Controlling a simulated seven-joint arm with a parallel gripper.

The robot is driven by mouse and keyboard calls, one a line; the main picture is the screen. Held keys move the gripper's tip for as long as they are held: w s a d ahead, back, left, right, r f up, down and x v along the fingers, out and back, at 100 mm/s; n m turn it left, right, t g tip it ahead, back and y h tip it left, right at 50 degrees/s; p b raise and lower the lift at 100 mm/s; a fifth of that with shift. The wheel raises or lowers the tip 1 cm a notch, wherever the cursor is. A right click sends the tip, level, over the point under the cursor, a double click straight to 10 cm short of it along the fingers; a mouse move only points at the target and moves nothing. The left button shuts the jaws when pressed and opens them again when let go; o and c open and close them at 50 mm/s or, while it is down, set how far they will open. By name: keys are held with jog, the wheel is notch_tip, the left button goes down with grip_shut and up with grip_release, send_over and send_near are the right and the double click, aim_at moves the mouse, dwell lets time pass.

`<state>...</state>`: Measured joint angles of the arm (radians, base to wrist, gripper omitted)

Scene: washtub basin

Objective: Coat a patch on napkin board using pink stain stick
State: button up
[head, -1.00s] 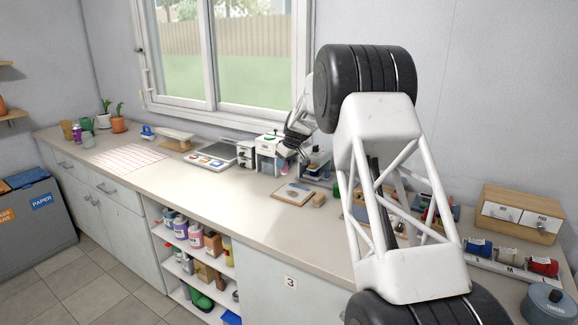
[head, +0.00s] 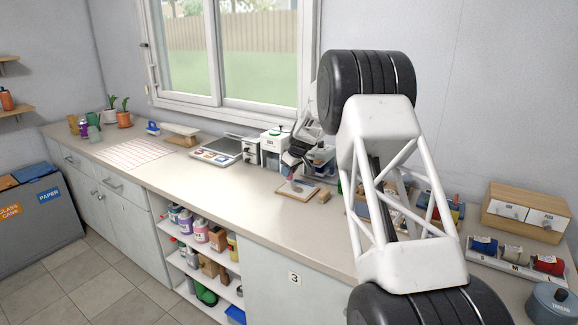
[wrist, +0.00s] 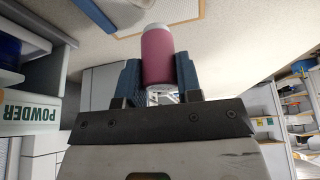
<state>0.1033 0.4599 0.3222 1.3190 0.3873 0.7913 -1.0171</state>
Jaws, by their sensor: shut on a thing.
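My gripper (wrist: 158,80) is shut on the pink stain stick (wrist: 158,52), a pink cylinder with a pale end, held between its dark blue fingers in the wrist view. The napkin board (head: 303,196), a small board with a wooden edge, lies flat on the counter in the head view. My gripper (head: 290,172) is over the board's left rear part there. In the wrist view, part of the board (wrist: 172,12) shows beyond the stick's pale end. I cannot tell whether the stick touches the board.
A small wooden block (head: 325,196) sits at the board's right end. The counter's front strip is clear.

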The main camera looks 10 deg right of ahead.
jog(key=shift+f, duration=0.9)
jog(key=shift+s+d+f, duration=0.15)
jog(key=shift+d+f, duration=0.05)
jog(key=shift+f, duration=0.1)
jog(key=shift+s+d+f, duration=0.15)
jog(key=shift+s+d, duration=2.3)
jog(key=shift+s, duration=0.05)
jog(key=shift+w+a, duration=2.55)
jog(key=shift+w+a+r, duration=0.1)
jog(key=shift+w+r, duration=0.05)
jog(key=shift+r, duration=3.9)
jog(key=shift+f, duration=0.15)
